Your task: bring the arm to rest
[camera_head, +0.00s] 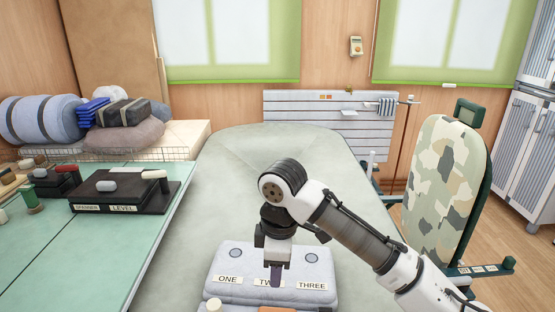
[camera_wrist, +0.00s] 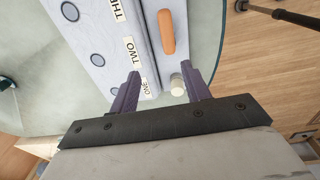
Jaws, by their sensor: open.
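My gripper (camera_head: 276,276) hangs pointing down over the pale grey labelled block (camera_head: 232,262), covering part of its TWO label (camera_head: 262,282). In the wrist view, the two purple fingers of my gripper (camera_wrist: 160,72) are spread apart with nothing held between them. The block (camera_wrist: 92,38) lies beyond the fingertips, with its ONE, TWO and THREE labels and round dark recesses. An orange rounded piece (camera_wrist: 166,32) and a cream round peg (camera_wrist: 177,88) are on the block's lower step. I cannot tell the exact gap between fingertips and block.
A teal table (camera_head: 130,240) at left holds a black box labelled LEVEL (camera_head: 120,192). Rolled bedding (camera_head: 42,120) and bags sit behind it. A camouflage ironing-board-like panel (camera_head: 445,180) stands at right. The pale surface (camera_head: 270,150) behind the block is clear.

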